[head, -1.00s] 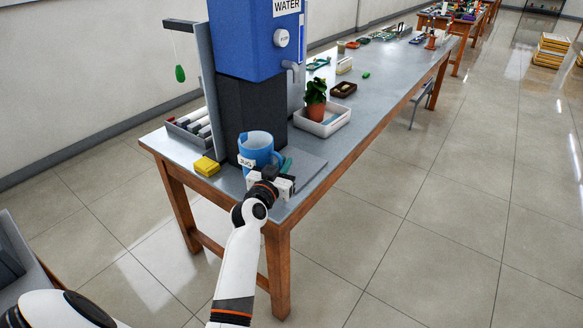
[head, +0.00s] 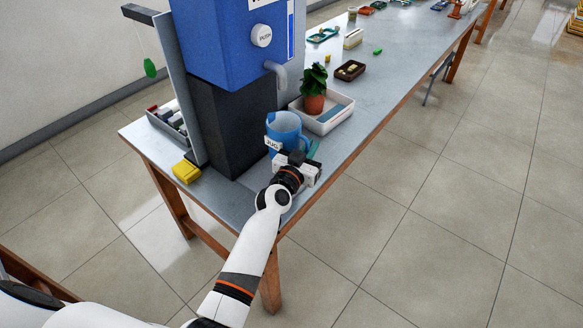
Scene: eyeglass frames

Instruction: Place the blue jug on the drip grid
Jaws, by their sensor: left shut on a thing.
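The blue jug (head: 283,129), with a white "JUG" label, is upright beside the dark lower column of the blue water dispenser (head: 232,40). It is below and a little to the right of the grey spout (head: 279,76). My left gripper (head: 296,160) is shut on the jug, at its near side by the handle; its fingertips are partly hidden. I cannot tell whether the jug's base touches anything. The drip grid is not clearly visible; the jug and gripper cover that area. My right gripper is not in view.
A white tray (head: 343,122) with a potted plant (head: 314,91) stands just beyond the jug. A yellow block (head: 186,172) lies at the table's left end. A grey bin (head: 163,124) is behind the dispenser. The table's (head: 395,58) front edge is close to my arm.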

